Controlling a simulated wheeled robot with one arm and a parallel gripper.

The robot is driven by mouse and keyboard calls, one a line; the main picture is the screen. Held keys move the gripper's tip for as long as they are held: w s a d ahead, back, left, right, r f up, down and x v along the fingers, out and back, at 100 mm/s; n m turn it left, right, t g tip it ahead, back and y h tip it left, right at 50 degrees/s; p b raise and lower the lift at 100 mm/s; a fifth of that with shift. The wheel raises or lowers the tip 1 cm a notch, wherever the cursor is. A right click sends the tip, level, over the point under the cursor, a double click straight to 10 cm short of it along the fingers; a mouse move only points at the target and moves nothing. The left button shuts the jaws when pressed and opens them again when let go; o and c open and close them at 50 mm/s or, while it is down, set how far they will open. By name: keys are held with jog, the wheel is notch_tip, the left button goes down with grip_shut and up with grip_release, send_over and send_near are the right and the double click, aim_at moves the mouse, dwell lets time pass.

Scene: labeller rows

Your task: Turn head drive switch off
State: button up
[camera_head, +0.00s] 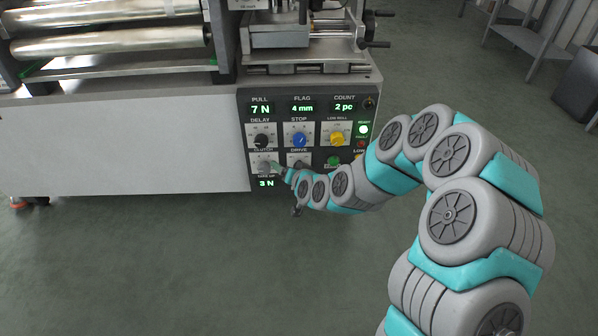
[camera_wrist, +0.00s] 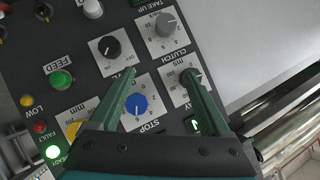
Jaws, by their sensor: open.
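The drive switch is a black knob (camera_wrist: 110,47) on a white plate in the wrist view. The plate has small on/off lettering. I cannot tell for sure which mark the knob points to. In the head view the drive plate (camera_head: 298,158) is partly hidden by my arm. My gripper (camera_wrist: 160,74) is open and empty, its two green fingers apart over the panel. One fingertip is near the drive plate's corner, the other over the delay knob (camera_wrist: 190,76). In the head view my gripper (camera_head: 281,172) is at the panel's lower left; whether it touches is unclear.
Around the switch are the grey clutch knob (camera_wrist: 165,25), blue stop knob (camera_wrist: 136,104), green feed button (camera_wrist: 61,79) and a yellow knob (camera_head: 338,138). Metal rollers (camera_head: 110,42) lie at upper left. Open floor (camera_head: 150,260) lies in front of the machine.

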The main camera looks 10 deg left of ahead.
jog(key=w+d+f+m+t+h, duration=0.1)
jog(key=w+d+f+m+t, duration=0.1)
jog(key=f+t, duration=0.25)
jog(key=w+d+f+m+t+h, duration=0.1)
jog(key=w+f+m+t+h, duration=0.15)
jog(key=f, duration=0.35)
jog(key=shift+n+y, duration=0.35)
jog(key=shift+n, duration=0.1)
jog(key=shift+b+x, duration=0.85)
jog(key=shift+x, duration=2.55)
jog(key=shift+a, duration=0.1)
grip_shut()
